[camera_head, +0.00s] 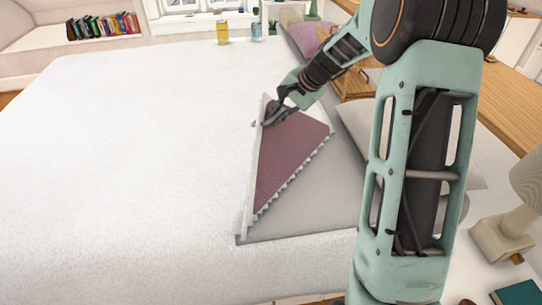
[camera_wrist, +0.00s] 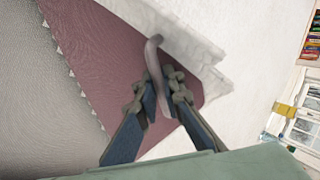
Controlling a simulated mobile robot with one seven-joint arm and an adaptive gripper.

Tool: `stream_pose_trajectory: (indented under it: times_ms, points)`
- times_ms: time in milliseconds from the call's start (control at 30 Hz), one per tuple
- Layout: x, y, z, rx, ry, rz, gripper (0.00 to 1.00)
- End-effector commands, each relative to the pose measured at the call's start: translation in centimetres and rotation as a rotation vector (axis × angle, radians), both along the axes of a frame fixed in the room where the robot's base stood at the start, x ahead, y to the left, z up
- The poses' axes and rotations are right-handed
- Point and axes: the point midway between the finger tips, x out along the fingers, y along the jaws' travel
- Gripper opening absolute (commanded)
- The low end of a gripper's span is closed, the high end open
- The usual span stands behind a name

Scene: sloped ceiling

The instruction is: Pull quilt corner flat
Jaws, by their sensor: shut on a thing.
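The white quilt (camera_head: 130,150) covers most of the bed. Its turned-back part shows a maroon underside (camera_head: 285,160) with a scalloped edge, beside a bare grey strip of bed (camera_head: 310,205). My gripper (camera_head: 272,116) is at the far end of this maroon flap, near the white fold. In the wrist view my gripper (camera_wrist: 160,85) is shut on a narrow pinched ridge of the quilt (camera_wrist: 152,55), which stands up between the fingers. The maroon side (camera_wrist: 100,45) and the white fold (camera_wrist: 185,40) lie around it. My arm hides part of the bed's right side.
Grey pillows (camera_head: 365,125) lie at the right of the bed, partly behind my arm. A lamp (camera_head: 515,210) and a teal book (camera_head: 518,293) are at the lower right. A yellow jar (camera_head: 222,33) and a glass (camera_head: 257,32) stand beyond the bed. The quilt's left side is clear.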

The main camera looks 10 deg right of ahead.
Motion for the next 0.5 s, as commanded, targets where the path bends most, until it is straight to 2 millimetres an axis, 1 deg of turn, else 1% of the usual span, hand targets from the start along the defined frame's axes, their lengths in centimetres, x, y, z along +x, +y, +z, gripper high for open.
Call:
stream_pose_trajectory:
  times_ms: [33, 300, 500]
  points:
    - [-0.5, -0.6, -0.9, -0.004, 0.011, -0.004, 0.00]
    - [-0.6, -0.6, -0.8, -0.003, 0.011, -0.003, 0.00]
    - [-1.5, -1.9, -0.9, 0.024, -0.016, -0.008, 0.00]
